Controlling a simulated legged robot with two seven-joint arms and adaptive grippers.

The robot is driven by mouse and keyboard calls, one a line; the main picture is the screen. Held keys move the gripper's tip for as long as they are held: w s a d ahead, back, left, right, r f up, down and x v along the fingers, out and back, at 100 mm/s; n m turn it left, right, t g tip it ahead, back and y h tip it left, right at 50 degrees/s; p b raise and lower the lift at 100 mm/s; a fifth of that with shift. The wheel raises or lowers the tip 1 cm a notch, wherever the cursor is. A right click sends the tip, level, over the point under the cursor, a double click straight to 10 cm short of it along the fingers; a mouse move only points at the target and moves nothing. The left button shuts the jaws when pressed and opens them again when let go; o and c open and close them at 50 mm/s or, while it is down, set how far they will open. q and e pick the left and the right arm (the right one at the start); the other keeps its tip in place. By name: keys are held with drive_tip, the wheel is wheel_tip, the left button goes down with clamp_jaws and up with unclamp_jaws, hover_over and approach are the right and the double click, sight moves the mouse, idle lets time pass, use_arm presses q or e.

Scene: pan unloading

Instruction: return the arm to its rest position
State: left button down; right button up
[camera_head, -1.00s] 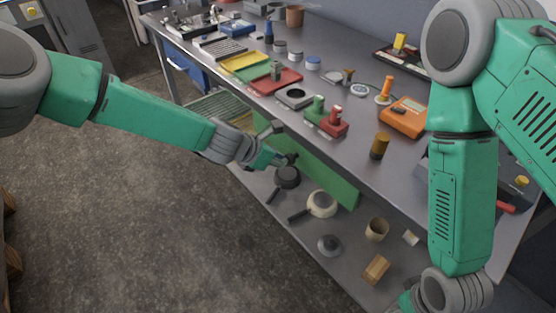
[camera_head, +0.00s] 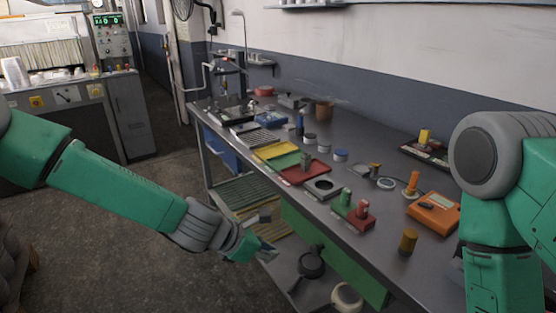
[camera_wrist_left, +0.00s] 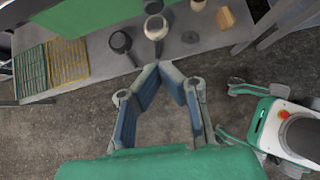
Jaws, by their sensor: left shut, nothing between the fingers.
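My left gripper (camera_head: 266,235) reaches in from the left in the head view and hangs in front of the workbench, beside its lower shelf. In the left wrist view my left gripper (camera_wrist_left: 172,68) is shut, its fingertips together with nothing between them. A dark pan (camera_head: 311,264) lies on the lower shelf just right of the gripper; it also shows in the left wrist view (camera_wrist_left: 120,42). A white-rimmed pan (camera_head: 346,297) is further along the shelf, also seen in the left wrist view (camera_wrist_left: 156,27). My right arm shows at the right edge, its gripper out of view.
The workbench top (camera_head: 290,205) holds coloured trays, jars, red and green blocks and an orange box (camera_head: 433,211). A green panel (camera_head: 330,255) hangs below its front edge. Racks (camera_head: 250,200) sit on the shelf. Open floor (camera_head: 150,270) lies left of the bench.

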use_arm(q)
drive_tip(key=s+a+f+m+g+y+b, duration=0.1)
drive_tip(key=s+a+f+m+y, duration=0.1)
drive_tip(key=s+a+f+m, duration=0.55)
drive_tip(key=s+a+f+m+g+y, duration=0.25)
drive_tip(key=s+a+f+m, duration=0.3)
drive_tip(key=s+f, duration=0.45)
use_arm(e)
drive_tip(key=shift+a+f+b, duration=0.35)
drive_tip(key=shift+f+b, duration=0.1)
drive_tip(key=shift+f, duration=0.35)
drive_tip(key=shift+a, duration=0.15)
drive_tip(key=shift+c, duration=0.7)
use_arm(q)
drive_tip(key=s+a+m+y, duration=0.3)
drive_tip(key=s+a+m, duration=0.8)
drive_tip(key=s+a, duration=0.3)
drive_tip(key=shift+s+a+f, duration=0.15)
drive_tip(key=shift+s, duration=0.7)
use_arm(e)
drive_tip(key=shift+s, duration=0.1)
